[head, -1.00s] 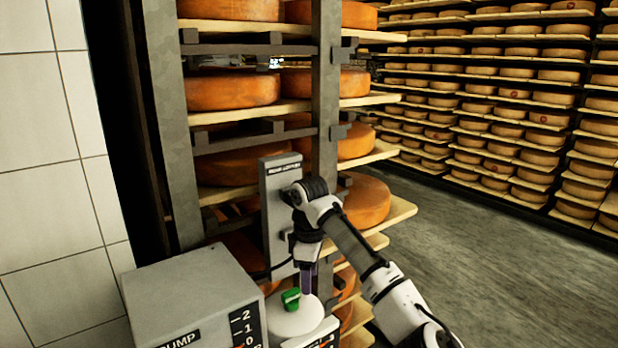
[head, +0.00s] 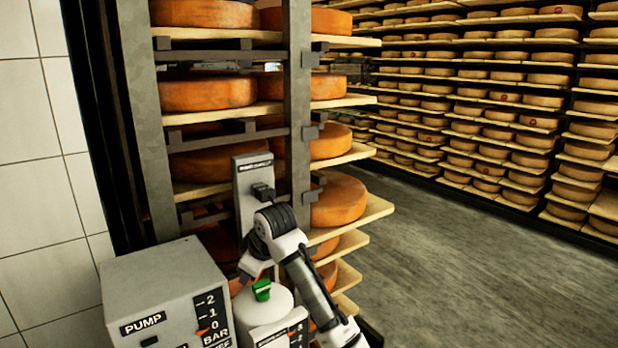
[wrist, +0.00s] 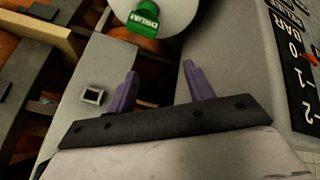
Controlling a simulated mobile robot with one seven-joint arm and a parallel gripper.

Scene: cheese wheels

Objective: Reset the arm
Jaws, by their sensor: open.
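My gripper shows in the wrist view (wrist: 158,88), with its two purple fingers spread apart and nothing between them. In the head view my arm reaches in from the lower right, and its bent wrist is in front of the grey upright plate (head: 248,185). The fingers are hidden or too small to tell there. A white round vessel (head: 275,305) with a green piece (head: 262,290) on top stands just below my wrist. In the wrist view the green piece (wrist: 143,20) is beyond the fingertips and apart from them.
A grey pump box (head: 160,285) with a dial scale stands at the lower left. A rack with orange cheese wheels (head: 210,93) on wooden boards rises behind my arm. More cheese shelves (head: 480,100) line the back right. The grey floor (head: 450,260) at right is clear.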

